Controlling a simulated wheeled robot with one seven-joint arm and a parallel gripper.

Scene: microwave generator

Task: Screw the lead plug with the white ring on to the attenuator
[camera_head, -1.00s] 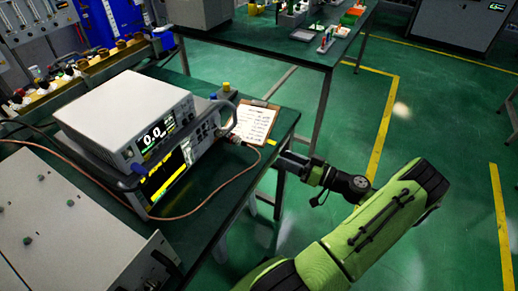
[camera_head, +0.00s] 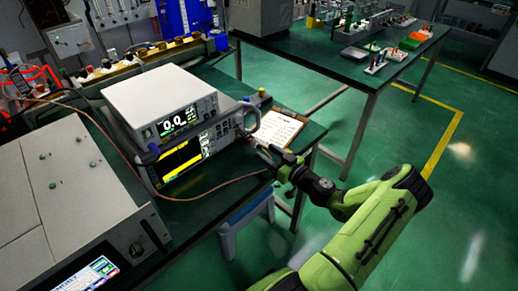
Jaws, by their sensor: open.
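A copper-coloured cable (camera_head: 205,196) runs across the dark green bench, in front of the stacked instruments, to my gripper. Its end is hidden at or behind the gripper, so I cannot make out the plug or its white ring. I cannot pick out the attenuator for certain; small fittings show at the right end of the lower instrument (camera_head: 182,160), near its handle. My gripper (camera_head: 268,159) is open at the bench's right edge, just right of that instrument and in front of the clipboard. I cannot tell whether it touches the cable.
A white instrument (camera_head: 160,95) reading 0.0 sits on the lower one. A clipboard (camera_head: 279,127) lies behind my gripper. A large grey unit (camera_head: 65,185) stands front left. A stool (camera_head: 246,217) is below the bench edge. Open floor lies to the right.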

